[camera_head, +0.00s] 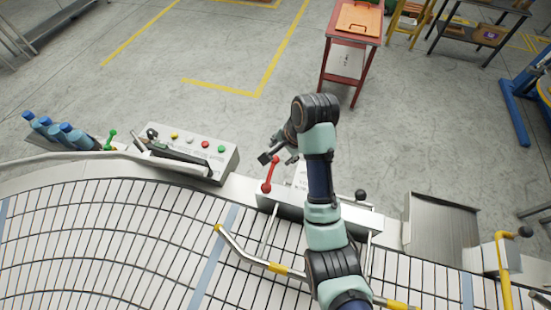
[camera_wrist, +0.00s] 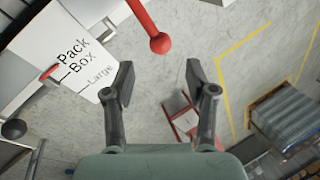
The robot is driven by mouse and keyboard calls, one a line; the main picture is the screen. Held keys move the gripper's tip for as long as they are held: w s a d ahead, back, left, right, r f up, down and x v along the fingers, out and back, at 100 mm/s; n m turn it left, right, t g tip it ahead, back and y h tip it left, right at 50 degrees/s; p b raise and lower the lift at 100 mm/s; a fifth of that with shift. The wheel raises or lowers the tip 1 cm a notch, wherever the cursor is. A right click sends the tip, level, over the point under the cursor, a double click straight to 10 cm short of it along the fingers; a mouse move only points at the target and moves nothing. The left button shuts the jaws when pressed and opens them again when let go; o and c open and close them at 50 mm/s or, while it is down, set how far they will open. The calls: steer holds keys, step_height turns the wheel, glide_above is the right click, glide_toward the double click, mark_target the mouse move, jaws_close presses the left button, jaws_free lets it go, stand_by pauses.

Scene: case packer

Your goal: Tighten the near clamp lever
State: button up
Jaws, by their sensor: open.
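A red lever (camera_head: 270,174) with a ball end stands up at the edge of the conveyor, left of my arm in the head view. It also shows at the top of the wrist view (camera_wrist: 145,20), its ball pointing down into the picture. I cannot tell whether it is the near clamp lever. My gripper (camera_head: 278,158) is open and empty, close by the lever's upper end in the head view. In the wrist view the ball shows beyond the gap between my fingertips (camera_wrist: 160,80), with no contact visible. A green lever (camera_head: 111,138) stands farther left.
A white panel reading "Pack Box Large" (camera_wrist: 88,40) and a black knob (camera_wrist: 13,129) are left in the wrist view. A button box (camera_head: 190,150), blue bottles (camera_head: 48,128) and a curved rail (camera_head: 240,250) lie around the conveyor (camera_head: 110,240). Open floor lies beyond.

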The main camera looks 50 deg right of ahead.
mark_target(277, 158)
steer(key=x, duration=0.7)
steer(key=shift+w+f+p, duration=0.15)
steer(key=shift+f+p, duration=0.15)
jaws_close()
